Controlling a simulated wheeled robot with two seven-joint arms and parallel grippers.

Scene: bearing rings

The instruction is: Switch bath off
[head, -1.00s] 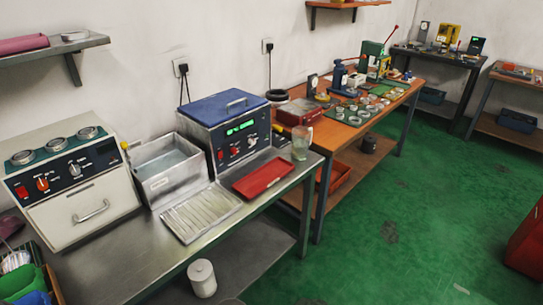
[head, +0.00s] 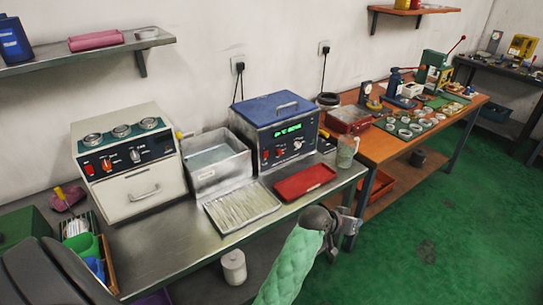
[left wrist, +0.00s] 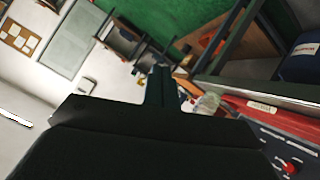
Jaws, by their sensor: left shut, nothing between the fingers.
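A blue-lidded unit (head: 283,107) stands on the steel bench. Its dark front panel has a lit green display (head: 289,130), a red switch (head: 265,155) and several knobs. An open metal tank (head: 215,168) with liquid stands to its left. In the left wrist view, part of a dark control panel (left wrist: 284,146) with a red control shows at lower right. My left gripper (head: 350,228) is shut and empty, in front of the bench's right end, apart from the unit. It shows dark in the left wrist view (left wrist: 163,80). My right gripper is out of view.
A cream unit (head: 130,165) with a red switch and dials stands at left. A ribbed metal tray (head: 242,207), a red tray (head: 304,182) and a glass beaker (head: 347,150) lie in front of and beside the blue-lidded unit. A white canister (head: 233,267) stands below the bench edge.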

